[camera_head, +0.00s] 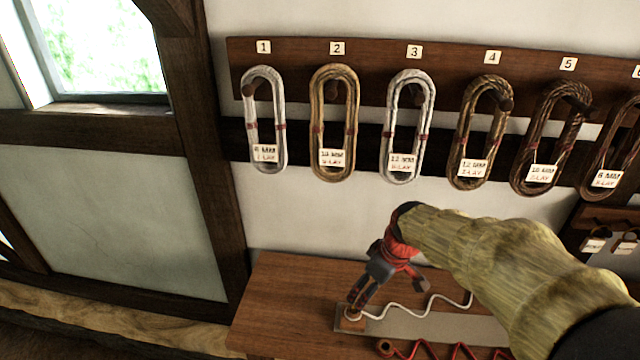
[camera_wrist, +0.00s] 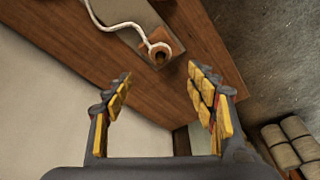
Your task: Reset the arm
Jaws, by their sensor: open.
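My gripper (camera_head: 357,301) points down over the wooden bench (camera_head: 285,290) in the head view. In the wrist view my gripper (camera_wrist: 160,74) has its two yellow-padded fingers spread wide, with nothing between them. A small wooden block (camera_wrist: 164,48) with a round hole or peg lies ahead of the fingertips; a white cord (camera_wrist: 118,27) runs from it. In the head view the block (camera_head: 349,322) is just below the fingertips, and the white cord (camera_head: 420,312) zigzags right along a grey plate (camera_head: 430,328). Whether the fingers touch the block cannot be told.
Several numbered rope coils (camera_head: 337,125) hang on pegs along a dark wall board (camera_head: 300,58). A red cord (camera_head: 430,351) with a wooden end (camera_head: 384,346) lies at the bench front. A window (camera_head: 100,45) is upper left. The bench's left part is bare. Rope spools (camera_wrist: 290,145) show lower right.

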